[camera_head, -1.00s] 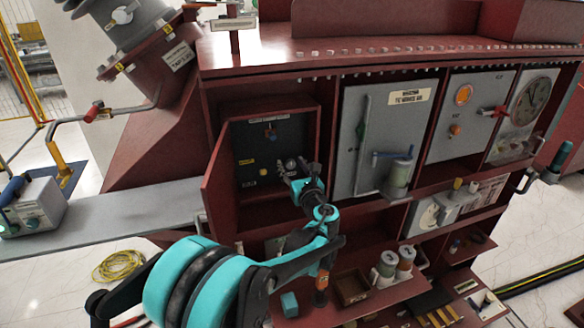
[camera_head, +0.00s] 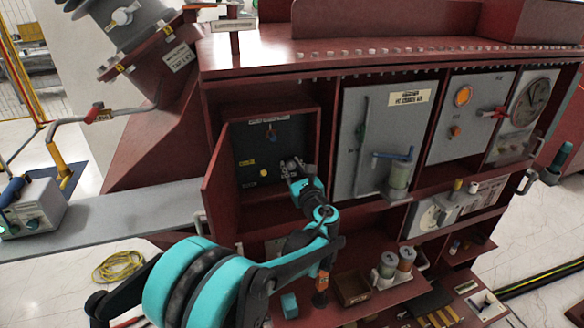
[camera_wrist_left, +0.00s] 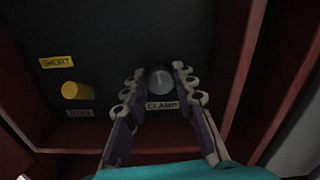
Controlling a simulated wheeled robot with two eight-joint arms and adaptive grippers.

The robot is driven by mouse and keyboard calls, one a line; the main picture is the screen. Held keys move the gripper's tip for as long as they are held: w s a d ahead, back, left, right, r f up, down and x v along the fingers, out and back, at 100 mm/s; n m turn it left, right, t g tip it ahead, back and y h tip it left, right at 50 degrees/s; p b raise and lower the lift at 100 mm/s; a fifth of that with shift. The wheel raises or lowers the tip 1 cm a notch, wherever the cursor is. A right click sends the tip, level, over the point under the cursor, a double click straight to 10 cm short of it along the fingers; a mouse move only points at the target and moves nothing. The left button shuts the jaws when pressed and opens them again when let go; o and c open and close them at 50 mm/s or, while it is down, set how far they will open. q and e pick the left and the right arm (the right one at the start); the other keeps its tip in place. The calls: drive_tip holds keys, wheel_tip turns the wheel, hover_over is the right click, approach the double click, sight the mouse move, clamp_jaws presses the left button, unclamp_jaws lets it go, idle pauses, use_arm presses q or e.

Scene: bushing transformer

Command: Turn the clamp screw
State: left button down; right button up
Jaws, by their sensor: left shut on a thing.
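The clamp screw (camera_wrist_left: 160,80) is a grey round knob on the dark back panel of an open red box, above a label reading CLAMP (camera_wrist_left: 162,105). My left gripper (camera_wrist_left: 160,84) reaches into the box, with its two fingers on either side of the screw and shut on it. In the head view the left gripper (camera_head: 292,168) is at the right part of the dark panel (camera_head: 255,148), and its fingers mostly hide the screw. My right gripper is not in view.
A yellow knob (camera_wrist_left: 76,90) sits left of the screw, below a SHORT label (camera_wrist_left: 57,62). The box's red side wall (camera_wrist_left: 250,70) is close on the right. The open red door (camera_head: 216,185) stands at the left. A grey cabinet door (camera_head: 375,140) is to the right.

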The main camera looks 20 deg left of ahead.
use_arm(q)
drive_tip(key=n, duration=0.7)
drive_tip(key=shift+a, duration=0.1)
drive_tip(key=n, duration=0.4)
drive_tip(key=shift+f, duration=0.15)
drive_tip(key=n, duration=0.3)
drive_tip(key=shift+s+n, duration=0.1)
drive_tip(key=shift+n, duration=0.2)
drive_tip(key=n, duration=0.4)
drive_tip(key=shift+f, duration=0.1)
drive_tip(key=shift+f+n, duration=0.1)
drive_tip(key=shift+n, duration=2)
drive_tip(key=c, duration=1.2)
unclamp_jaws()
